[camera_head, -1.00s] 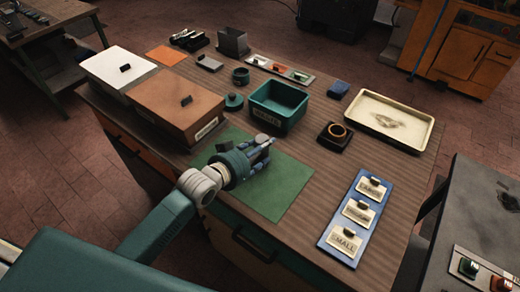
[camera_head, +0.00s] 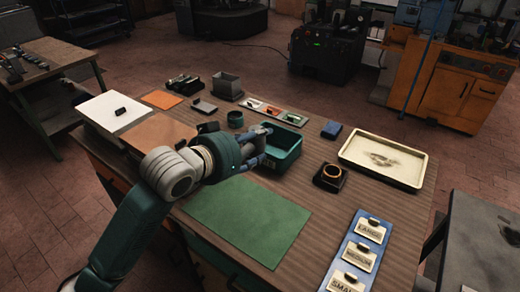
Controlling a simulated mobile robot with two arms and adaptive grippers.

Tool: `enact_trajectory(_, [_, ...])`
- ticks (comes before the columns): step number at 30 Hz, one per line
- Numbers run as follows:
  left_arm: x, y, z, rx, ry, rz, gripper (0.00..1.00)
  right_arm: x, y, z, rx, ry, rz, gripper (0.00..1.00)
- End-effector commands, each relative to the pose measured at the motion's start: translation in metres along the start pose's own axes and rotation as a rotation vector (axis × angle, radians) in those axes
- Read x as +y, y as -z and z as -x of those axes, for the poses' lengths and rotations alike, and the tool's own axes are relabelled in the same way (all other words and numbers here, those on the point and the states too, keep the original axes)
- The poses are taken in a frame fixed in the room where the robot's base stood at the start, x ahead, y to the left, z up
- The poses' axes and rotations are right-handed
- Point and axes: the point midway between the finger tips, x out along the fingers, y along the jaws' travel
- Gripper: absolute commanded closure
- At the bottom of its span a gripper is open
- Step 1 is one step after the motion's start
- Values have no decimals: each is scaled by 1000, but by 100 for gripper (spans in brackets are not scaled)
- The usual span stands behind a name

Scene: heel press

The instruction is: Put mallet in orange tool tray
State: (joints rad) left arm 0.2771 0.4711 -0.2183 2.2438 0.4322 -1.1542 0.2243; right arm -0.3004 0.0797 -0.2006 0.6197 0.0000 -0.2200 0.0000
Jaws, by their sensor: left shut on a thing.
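My left gripper (camera_head: 260,146) reaches in from the left over the worktable, its fingers in front of the teal open bin (camera_head: 285,150). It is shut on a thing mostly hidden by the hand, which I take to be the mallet. A dark piece (camera_head: 208,127) shows just behind the wrist; I cannot tell for sure whether it belongs to the mallet. A flat orange panel (camera_head: 161,99) lies at the table's back left; I cannot tell whether it is the orange tool tray. My right gripper is not in view.
A green mat (camera_head: 245,218) lies bare at the front. A cream tray (camera_head: 385,160), a black block with a ring (camera_head: 331,175) and a blue label board (camera_head: 362,250) are at the right.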

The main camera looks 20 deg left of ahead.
Motion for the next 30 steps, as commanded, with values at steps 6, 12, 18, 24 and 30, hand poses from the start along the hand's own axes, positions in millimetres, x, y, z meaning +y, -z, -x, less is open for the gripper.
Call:
enact_trajectory(6, [0,4,5,3,-8,-4,100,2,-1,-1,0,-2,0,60])
enact_trajectory(12, [2,-42,16,-5,-95,-34,100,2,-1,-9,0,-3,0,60])
enact_trajectory(18, [11,-98,54,-1,-273,-108,100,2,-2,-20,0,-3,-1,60])
enact_trajectory(24, [22,-128,103,0,-442,-186,100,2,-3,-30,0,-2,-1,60])
enact_trajectory(30, [30,-134,136,1,-539,-227,100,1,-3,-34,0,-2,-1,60])
